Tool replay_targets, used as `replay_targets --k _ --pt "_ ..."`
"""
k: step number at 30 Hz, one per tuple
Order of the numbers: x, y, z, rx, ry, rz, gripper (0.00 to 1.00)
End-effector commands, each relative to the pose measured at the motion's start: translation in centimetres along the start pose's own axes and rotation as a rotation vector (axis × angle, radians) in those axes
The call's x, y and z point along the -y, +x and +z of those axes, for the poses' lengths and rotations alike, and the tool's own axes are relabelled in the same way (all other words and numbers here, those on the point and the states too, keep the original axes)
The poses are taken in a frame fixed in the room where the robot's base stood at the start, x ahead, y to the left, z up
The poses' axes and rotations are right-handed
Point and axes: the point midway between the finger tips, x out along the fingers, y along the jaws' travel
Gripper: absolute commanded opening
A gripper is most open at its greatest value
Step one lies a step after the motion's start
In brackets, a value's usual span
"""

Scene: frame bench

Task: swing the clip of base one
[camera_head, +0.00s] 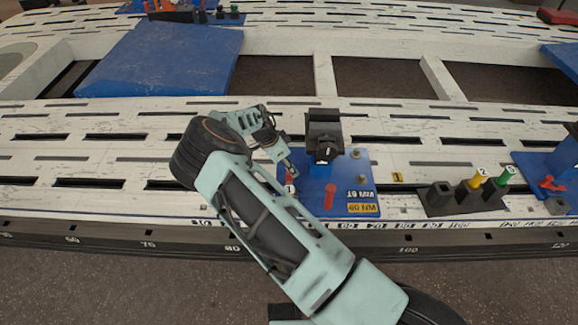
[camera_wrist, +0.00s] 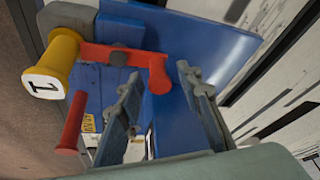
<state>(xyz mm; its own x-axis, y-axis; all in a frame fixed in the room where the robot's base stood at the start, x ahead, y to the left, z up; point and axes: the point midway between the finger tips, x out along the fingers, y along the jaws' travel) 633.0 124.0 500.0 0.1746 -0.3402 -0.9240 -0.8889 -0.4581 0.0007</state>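Base one is a blue plate (camera_head: 309,201) with a blue upright and a dark block (camera_head: 325,142) on top. A yellow plug marked 1 (camera_wrist: 50,72) sits at the base. Beside it is the red clip (camera_wrist: 115,56), an arm with a rounded knob at its free end. A separate red post (camera_wrist: 72,124) also shows in the head view (camera_head: 329,194). My gripper (camera_head: 286,163) is at the left side of the base. In the wrist view its fingers (camera_wrist: 158,98) are apart, with the clip's knob between or just beyond them. I cannot tell if they touch it.
Right of the base, a black holder (camera_head: 453,199) bears a yellow plug marked 2 (camera_head: 475,182) and a green plug marked 3 (camera_head: 502,178). Another blue base (camera_head: 545,171) with a red clip stands at the far right. The slotted white bench left of my arm is clear.

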Motion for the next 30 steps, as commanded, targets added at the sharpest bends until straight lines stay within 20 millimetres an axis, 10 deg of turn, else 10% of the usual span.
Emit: replay_targets --k 11,30 --pt "0.1 -0.8 0.0 0.000 0.000 -0.003 0.35" --pt "0.0 -11.6 0.1 0.001 0.000 -0.001 0.35"
